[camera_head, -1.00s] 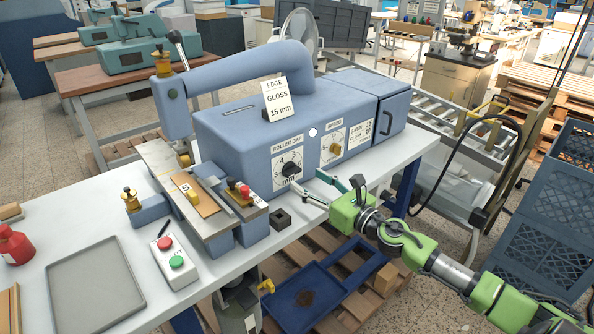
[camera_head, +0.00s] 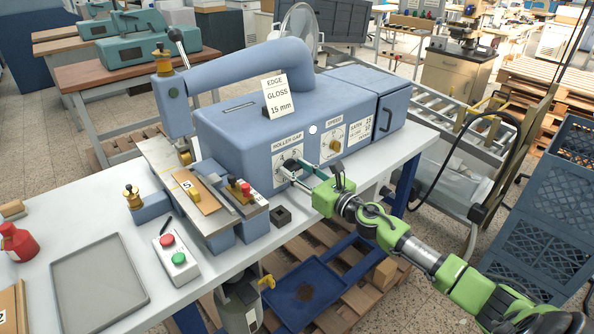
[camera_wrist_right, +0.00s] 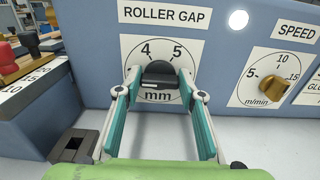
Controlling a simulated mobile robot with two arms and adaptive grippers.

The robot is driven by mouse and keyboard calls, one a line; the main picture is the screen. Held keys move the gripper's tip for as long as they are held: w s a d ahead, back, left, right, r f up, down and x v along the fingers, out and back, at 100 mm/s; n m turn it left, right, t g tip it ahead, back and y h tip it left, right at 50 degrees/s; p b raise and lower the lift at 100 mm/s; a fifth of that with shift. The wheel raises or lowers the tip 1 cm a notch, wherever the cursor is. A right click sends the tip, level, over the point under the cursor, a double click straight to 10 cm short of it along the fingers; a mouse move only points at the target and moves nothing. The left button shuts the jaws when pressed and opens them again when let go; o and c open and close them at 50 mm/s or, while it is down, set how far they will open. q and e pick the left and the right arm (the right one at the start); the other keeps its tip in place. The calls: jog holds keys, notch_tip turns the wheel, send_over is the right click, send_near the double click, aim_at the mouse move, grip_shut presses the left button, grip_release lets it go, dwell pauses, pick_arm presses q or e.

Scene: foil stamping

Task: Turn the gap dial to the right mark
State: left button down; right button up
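The gap dial (camera_head: 291,165) is a black knob on a white ROLLER GAP plate on the front of the blue machine (camera_head: 245,140). In the right wrist view the knob (camera_wrist_right: 158,72) shows marks 4 and 5 above it and "mm" below. Other marks are hidden behind the fingers. My right gripper (camera_head: 297,172) is at the dial, its fingers (camera_wrist_right: 159,82) on either side of the knob. They look open, with small gaps beside it; contact is not clear. A card (camera_head: 277,97) on the machine reads EDGE GLOSS 15 mm. My left gripper is not in view.
A SPEED dial (camera_head: 334,146) with a brass knob is right of the gap dial. A small black square block (camera_wrist_right: 74,146) sits on the table (camera_head: 190,290) left of the gripper. A button box (camera_head: 176,256) and grey tray (camera_head: 100,285) lie further left.

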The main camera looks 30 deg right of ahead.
jog(key=shift+c, duration=0.7)
jog(key=m, duration=0.5)
jog(key=shift+d+m+p, duration=0.15)
jog(key=shift+m+p, duration=0.25)
jog(key=m+p, duration=0.1)
jog(key=m, duration=0.5)
jog(key=shift+f, duration=0.1)
jog(key=m+p, duration=0.2)
jog(key=m, duration=0.4)
jog(key=shift+d+f+m, duration=0.1)
jog(key=shift+m, duration=0.2)
jog(key=m+p, duration=0.2)
jog(key=m, duration=0.3)
jog(key=shift+f, duration=0.2)
jog(key=shift+m, duration=0.3)
jog(key=o, duration=1.1)
